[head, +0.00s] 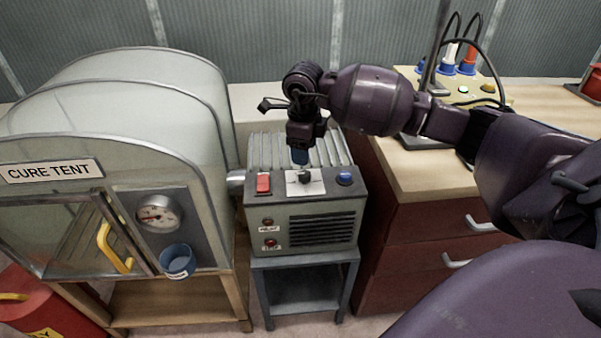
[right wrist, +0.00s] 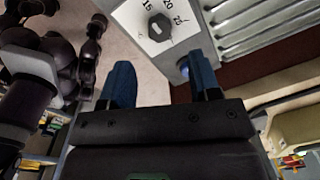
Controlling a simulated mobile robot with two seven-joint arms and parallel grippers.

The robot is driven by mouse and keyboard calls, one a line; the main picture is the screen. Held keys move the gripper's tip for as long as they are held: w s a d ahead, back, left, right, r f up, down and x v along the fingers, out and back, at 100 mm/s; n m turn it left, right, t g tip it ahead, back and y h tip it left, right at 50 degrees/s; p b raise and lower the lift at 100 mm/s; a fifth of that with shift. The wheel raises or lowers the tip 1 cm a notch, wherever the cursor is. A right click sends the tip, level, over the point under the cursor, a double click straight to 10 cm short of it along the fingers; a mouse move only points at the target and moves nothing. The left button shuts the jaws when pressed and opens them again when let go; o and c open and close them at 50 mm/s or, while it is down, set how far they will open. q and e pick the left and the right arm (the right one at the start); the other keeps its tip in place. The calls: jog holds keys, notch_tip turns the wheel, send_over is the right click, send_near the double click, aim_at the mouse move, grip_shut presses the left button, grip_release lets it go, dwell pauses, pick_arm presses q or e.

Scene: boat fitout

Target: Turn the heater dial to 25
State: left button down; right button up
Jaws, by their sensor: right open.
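The grey heater (head: 330,212) stands on a small blue-grey stand beside the cure tent. Its black dial (head: 304,177) sits on a white scale plate (head: 313,189) on the top panel. The dial also shows in the right wrist view (right wrist: 160,27), with the numbers 15, 20 and 25 around it. I cannot tell clearly which mark it points at. My right gripper (head: 300,157) points down, just above and behind the dial. In the right wrist view its two blue fingers (right wrist: 160,80) are apart and empty, with the dial beyond their tips. My left gripper is not in view.
A red switch (head: 263,182) and a blue button (head: 344,178) flank the dial plate. A wooden-topped drawer cabinet (head: 425,215) is close on the right.

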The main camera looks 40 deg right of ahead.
aim_at(304, 173)
notch_tip(304, 173, down, 6)
jog(key=shift+f+b, duration=0.1)
jog(key=shift+b, duration=0.3)
jog(key=shift+w+d+f, duration=0.1)
jog(key=shift+f, duration=0.65)
jog(key=shift+c, duration=0.3)
